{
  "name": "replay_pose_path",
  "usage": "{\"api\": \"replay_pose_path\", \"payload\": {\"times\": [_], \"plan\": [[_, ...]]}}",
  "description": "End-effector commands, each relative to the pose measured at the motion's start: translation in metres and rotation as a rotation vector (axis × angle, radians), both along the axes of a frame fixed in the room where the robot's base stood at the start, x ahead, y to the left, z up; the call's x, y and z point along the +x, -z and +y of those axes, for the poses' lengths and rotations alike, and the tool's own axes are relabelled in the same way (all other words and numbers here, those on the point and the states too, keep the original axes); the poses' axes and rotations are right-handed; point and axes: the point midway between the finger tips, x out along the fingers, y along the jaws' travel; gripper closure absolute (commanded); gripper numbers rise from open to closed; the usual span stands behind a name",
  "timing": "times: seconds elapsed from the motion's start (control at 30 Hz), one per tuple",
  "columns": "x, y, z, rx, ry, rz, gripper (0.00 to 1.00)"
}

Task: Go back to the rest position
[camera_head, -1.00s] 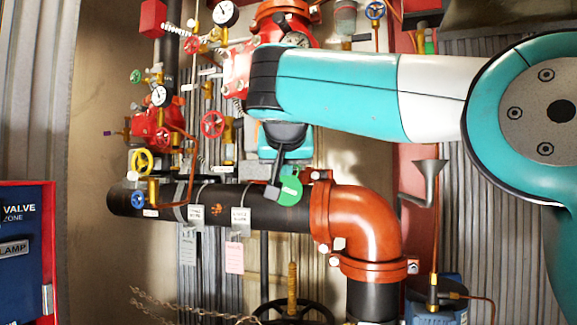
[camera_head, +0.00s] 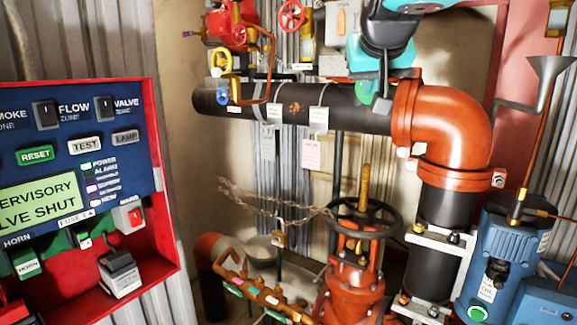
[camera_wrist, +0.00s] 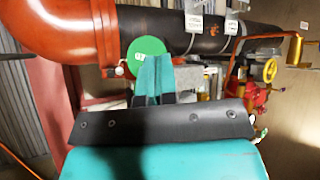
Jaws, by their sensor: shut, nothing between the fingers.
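My gripper (camera_head: 381,104) hangs from the top of the head view, pointing down in front of the black horizontal pipe (camera_head: 350,105), just left of the orange elbow (camera_head: 455,125). In the wrist view its teal fingers (camera_wrist: 154,72) are together with nothing between them. A round green tag (camera_wrist: 147,46) shows behind the fingertips; whether they touch it I cannot tell. It also shows partly beside the gripper in the head view (camera_head: 362,92). Most of my arm is outside the head view.
A red-framed alarm panel (camera_head: 165,200) with a lit "supervisory valve shut" display (camera_head: 38,205) stands at left. A chained handwheel valve (camera_head: 352,270) is below the pipe. A blue pump (camera_head: 500,255) and a funnel (camera_head: 548,72) are at right. White and pink tags hang mid-pipe.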

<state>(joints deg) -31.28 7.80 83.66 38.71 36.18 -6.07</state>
Motion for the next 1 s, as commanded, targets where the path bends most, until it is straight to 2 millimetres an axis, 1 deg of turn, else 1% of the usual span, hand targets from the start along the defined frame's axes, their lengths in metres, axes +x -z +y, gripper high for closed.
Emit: {"api": "replay_pose_path", "payload": {"times": [0.03, 0.07, 0.1, 0.17, 0.2, 0.27, 0.3, 0.37, 0.4, 0.47, 0.5, 0.6, 0.7, 0.8, 1.0], "plan": [[-0.013, 0.022, -0.004, -0.017, -0.059, 0.06, 1.0], [-0.022, 0.036, -0.003, -0.024, -0.101, 0.097, 1.0], [-0.035, 0.054, -0.003, -0.03, -0.154, 0.148, 1.0], [-0.058, 0.083, -0.003, -0.034, -0.234, 0.227, 1.0], [-0.077, 0.102, -0.002, -0.031, -0.288, 0.283, 1.0], [-0.108, 0.131, -0.001, -0.02, -0.365, 0.367, 1.0], [-0.13, 0.149, -0.001, -0.008, -0.412, 0.422, 1.0], [-0.164, 0.173, 0.0, 0.014, -0.483, 0.501, 1.0], [-0.187, 0.187, 0.001, 0.031, -0.526, 0.55, 1.0], [-0.219, 0.205, 0.002, 0.06, -0.582, 0.616, 1.0], [-0.239, 0.215, 0.004, 0.079, -0.616, 0.655, 1.0], [-0.28, 0.232, 0.006, 0.12, -0.682, 0.73, 1.0], [-0.305, 0.241, 0.008, 0.151, -0.723, 0.776, 1.0], [-0.317, 0.245, 0.01, 0.164, -0.742, 0.796, 1.0], [-0.318, 0.246, 0.01, 0.166, -0.746, 0.8, 1.0]]}}
